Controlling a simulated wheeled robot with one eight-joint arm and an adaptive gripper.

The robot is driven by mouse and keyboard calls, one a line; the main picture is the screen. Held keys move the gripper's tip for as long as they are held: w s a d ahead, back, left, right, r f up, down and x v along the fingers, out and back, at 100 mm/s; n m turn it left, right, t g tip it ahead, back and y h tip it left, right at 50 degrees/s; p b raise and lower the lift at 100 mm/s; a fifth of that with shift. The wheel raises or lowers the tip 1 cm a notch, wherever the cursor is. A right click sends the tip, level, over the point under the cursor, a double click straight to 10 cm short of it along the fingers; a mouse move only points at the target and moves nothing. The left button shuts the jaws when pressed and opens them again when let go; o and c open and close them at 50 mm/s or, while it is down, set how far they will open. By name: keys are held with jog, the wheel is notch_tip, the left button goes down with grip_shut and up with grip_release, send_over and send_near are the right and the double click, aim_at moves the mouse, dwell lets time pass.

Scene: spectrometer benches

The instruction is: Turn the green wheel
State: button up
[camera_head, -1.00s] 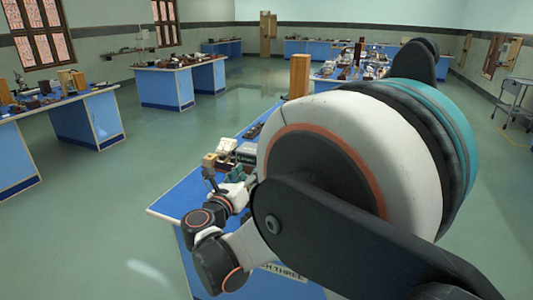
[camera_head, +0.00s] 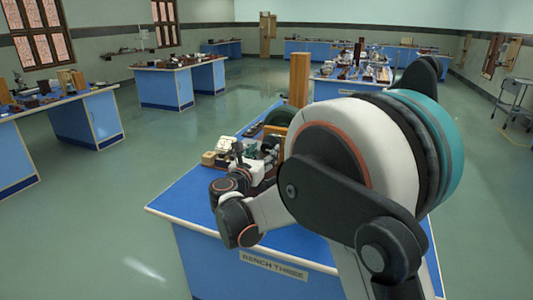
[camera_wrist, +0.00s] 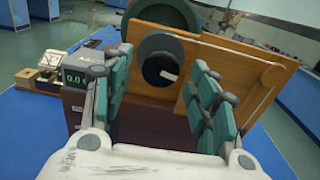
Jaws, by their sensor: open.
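A large dark green wheel (camera_wrist: 188,12) shows at the top of the wrist view, behind a wooden board; part of it is hidden. In the head view the green wheel (camera_head: 281,116) stands on the bench beyond my arm. A smaller grey-green round part with a black centre and a white mark (camera_wrist: 153,44) sits on the near side of the board. My gripper (camera_wrist: 160,60) is open, its two teal-padded fingers on either side of this round part in the picture. Whether they touch it cannot be told. In the head view my arm hides much of the gripper.
The wooden board (camera_wrist: 235,62) stands behind and beside the right finger. A dark box with a green digital display (camera_wrist: 75,75) is close to the left finger. Small wooden blocks (camera_wrist: 27,77) lie further left. A tall wooden post (camera_head: 299,80) rises from the blue bench (camera_head: 190,205).

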jog(key=shift+x, duration=1.4)
jog(key=shift+c, duration=0.3)
grip_shut()
